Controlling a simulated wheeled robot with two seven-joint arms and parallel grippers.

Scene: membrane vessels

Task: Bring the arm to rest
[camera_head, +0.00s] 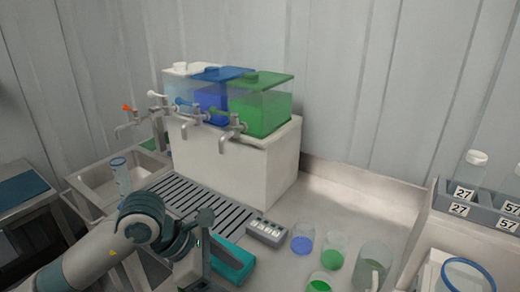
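My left arm comes in from the lower left. Its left gripper (204,242) is in front of the drip grate, close to a teal flat object (233,262). The wrist and gripper body hide the fingertips, so I cannot tell whether it is open or whether it touches the teal object. My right gripper is not in view.
A white block (270,165) carries clear, blue (211,97) and green (262,112) tanks with taps over the slotted grate (190,200). A sink (105,182) is left. Beakers with blue (303,241) and green liquid stand front right. A numbered bottle rack (448,200) is far right.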

